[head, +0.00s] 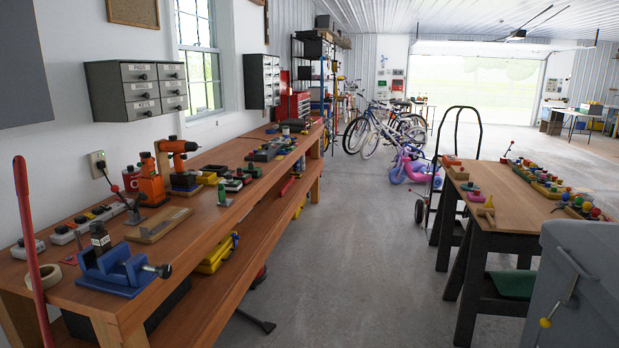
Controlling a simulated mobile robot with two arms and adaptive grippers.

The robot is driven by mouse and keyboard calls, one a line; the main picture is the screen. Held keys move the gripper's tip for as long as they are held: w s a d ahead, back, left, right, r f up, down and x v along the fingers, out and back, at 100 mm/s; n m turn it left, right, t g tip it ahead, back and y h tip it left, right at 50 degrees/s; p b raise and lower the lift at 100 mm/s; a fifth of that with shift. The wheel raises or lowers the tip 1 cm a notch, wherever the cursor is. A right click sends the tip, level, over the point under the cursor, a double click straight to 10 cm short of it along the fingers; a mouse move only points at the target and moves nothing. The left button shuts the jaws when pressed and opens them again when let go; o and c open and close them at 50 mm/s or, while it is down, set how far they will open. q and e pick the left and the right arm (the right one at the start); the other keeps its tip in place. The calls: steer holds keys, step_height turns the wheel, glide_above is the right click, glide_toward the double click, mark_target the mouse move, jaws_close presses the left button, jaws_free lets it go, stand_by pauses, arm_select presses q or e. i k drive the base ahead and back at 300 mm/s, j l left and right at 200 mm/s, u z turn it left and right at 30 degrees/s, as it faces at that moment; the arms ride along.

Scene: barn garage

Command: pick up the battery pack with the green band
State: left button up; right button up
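Several small dark blocks lie on the long wooden workbench (182,229), to the right of an orange drill (177,150). One dark block (233,185) in this group shows some green and looks like a battery pack. Others close by show red, yellow or green bits. They are too small to tell which one carries a clear green band. Neither of my grippers shows in the head view.
A blue vise (118,268) and a row of chargers or sockets stand at the bench's near left. A red pole (32,250) rises at the left. A second table (520,195) and a grey bin (580,285) stand right. The concrete floor (340,250) between is mostly clear.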

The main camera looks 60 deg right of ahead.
mark_target(257, 172)
steer(key=z, duration=1.5)
